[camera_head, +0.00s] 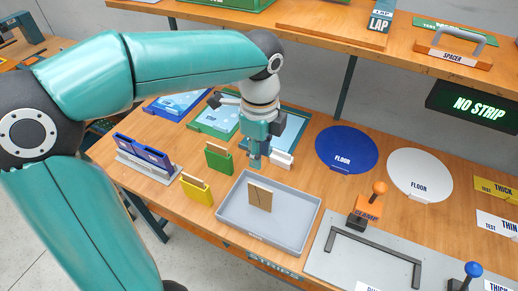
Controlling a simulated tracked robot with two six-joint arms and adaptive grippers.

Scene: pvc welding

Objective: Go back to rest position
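My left arm comes in from the left and bends over the table. Its gripper (255,163) points down just behind the grey tray (228,212), in front of the blue and green panels. Its fingers overlap in this view, so I cannot tell whether they are open or shut. I see nothing clearly held between them. A tan strip piece (260,198) stands in the grey tray, below and in front of the gripper. My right gripper is not in view.
Green (219,158) and yellow (197,191) holders stand left of the tray. Blue (346,149) and white (419,175) floor discs lie to the right. An orange-handled clamp (369,208) stands by a grey plate (340,263). A wooden shelf (330,35) spans the back.

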